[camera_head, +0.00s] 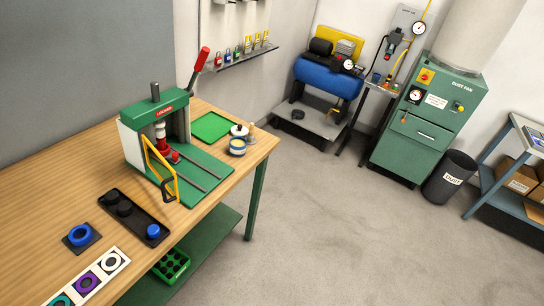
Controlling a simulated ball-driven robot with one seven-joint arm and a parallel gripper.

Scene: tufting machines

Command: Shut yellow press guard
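A small green bench press (137,118) with a red-knobbed lever (203,58) stands on the wooden bench. Its yellow guard (158,167) is a thin frame with a dark handle (168,188) at its outer lower end. The guard stands out from the left side of the press front, at an angle over the green base plate, so it looks open. The red and white tooling (162,140) shows behind it. My gripper is not in view.
A black tray (133,212) and a blue ring on a dark pad (81,236) lie before the press. A green mat (211,127) and a small pot (238,147) are to its right. The grey floor (340,220) right of the bench (265,145) is clear.

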